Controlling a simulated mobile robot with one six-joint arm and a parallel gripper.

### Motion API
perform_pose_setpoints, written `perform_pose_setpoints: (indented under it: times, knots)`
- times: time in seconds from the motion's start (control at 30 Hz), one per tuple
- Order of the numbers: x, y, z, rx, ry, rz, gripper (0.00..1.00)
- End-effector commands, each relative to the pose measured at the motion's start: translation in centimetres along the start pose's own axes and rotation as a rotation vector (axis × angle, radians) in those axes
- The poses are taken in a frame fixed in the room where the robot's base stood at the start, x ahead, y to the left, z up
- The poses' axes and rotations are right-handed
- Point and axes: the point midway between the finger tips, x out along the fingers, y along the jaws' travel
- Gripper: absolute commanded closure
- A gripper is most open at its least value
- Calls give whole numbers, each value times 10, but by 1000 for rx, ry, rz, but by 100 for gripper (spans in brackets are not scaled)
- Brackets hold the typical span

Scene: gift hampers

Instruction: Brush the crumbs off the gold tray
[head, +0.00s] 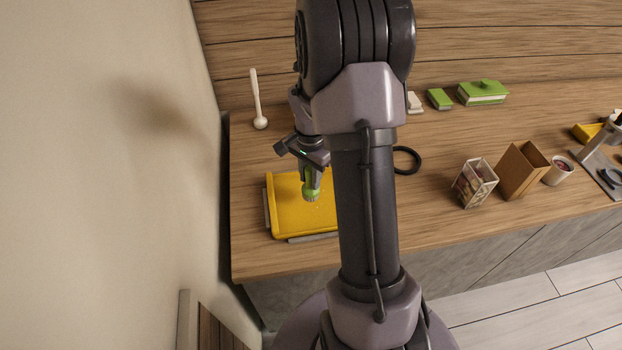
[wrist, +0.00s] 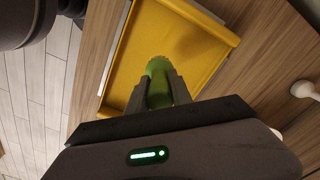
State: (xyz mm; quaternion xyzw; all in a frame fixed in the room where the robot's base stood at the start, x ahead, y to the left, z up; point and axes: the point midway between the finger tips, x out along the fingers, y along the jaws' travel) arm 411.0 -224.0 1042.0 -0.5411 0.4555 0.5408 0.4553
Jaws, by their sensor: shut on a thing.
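The gold tray (head: 290,222) lies on the wooden counter at the left, partly hidden behind my arm. It also fills much of the wrist view (wrist: 150,38), with a raised rim along its sides. My gripper (head: 309,176) is above the tray and is shut on a green brush (head: 312,194). In the wrist view the green brush (wrist: 159,70) stands between the two fingers of my gripper (wrist: 160,92), over the tray's surface. The bristle end points down at the tray; I cannot tell if it touches. A few tiny specks near the brush may be crumbs.
A white spoon-like utensil (head: 257,105) is behind the tray. A black ring (head: 415,160) lies right of my arm. Further right are a clear-fronted box (head: 474,183), a brown box (head: 522,170) and a cup (head: 558,171). Green boxes (head: 482,93) stand at the back. A wall borders the left.

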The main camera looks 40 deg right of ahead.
Motion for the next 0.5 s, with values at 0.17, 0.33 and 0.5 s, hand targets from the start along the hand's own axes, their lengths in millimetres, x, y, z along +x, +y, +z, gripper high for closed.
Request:
perform_pose_setpoints:
  times: [0.17,0.33,0.5]
  knots:
    - [-19,-2,0,-3,1,-1,100]
    - [-31,-3,0,-6,0,-1,100]
    - [-32,-3,0,-7,0,0,100]
